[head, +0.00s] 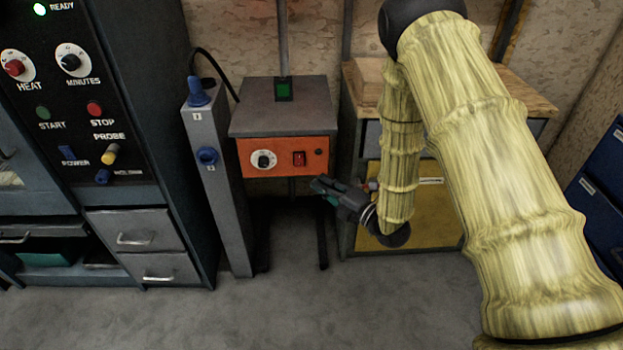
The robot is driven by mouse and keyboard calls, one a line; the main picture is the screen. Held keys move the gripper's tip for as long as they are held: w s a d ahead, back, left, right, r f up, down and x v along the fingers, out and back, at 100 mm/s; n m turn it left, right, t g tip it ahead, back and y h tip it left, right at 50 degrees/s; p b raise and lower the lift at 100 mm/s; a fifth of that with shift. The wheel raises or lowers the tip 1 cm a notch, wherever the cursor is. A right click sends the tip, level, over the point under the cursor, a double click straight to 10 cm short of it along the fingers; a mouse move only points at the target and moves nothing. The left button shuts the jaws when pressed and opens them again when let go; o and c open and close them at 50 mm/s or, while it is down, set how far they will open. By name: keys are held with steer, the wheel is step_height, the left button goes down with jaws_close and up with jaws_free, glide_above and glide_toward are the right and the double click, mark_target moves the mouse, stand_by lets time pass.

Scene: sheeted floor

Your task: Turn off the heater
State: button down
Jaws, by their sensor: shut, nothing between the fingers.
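The heater looks to be the grey box (280,104) on a stand, with an orange front panel (252,172). The panel carries a white dial with a black knob (264,160), a red rocker switch (299,158) and a small dark button (318,152). A small green indicator (284,90) sits on the box's top, at the foot of a grey post. My gripper (318,187) is shut and empty, just below and right of the red switch, apart from it as far as I can tell. The switch's position is too small to tell.
A grey pillar with blue knobs (207,156) stands left of the box. A dark control cabinet (150,236) with knobs, buttons and drawers is further left. A wood-topped cabinet (520,98) stands behind my arm, and blue drawers (603,190) are far right. The front floor is clear.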

steer(key=shift+v, duration=0.8)
steer(key=shift+r, duration=0.1)
steer(key=s+d+f+m+g+h+p, duration=0.3)
steer(key=s+d+f+m+h+p, duration=0.15)
steer(key=s+f+m, duration=0.35)
steer(key=s+d+f+m+g+h+p, duration=0.25)
steer(key=s+d+f+m+h, duration=0.2)
steer(key=s+f+m, duration=0.35)
steer(key=s+d+m+g+h+p, duration=0.1)
steer(key=s+m, duration=0.3)
steer(key=s, duration=0.4)
steer(key=s+d+f+m+g+h+p, duration=0.1)
steer(key=s+m+g+p, duration=0.1)
steer(key=s, duration=0.7)
steer(key=s+d+m+g+h+p, duration=0.1)
steer(key=s+d+m+g, duration=0.1)
steer(key=s+m+g, duration=0.3)
steer(key=s, duration=0.3)
steer(key=shift+s+f+m+h, duration=0.15)
steer(key=shift+m+h, duration=0.15)
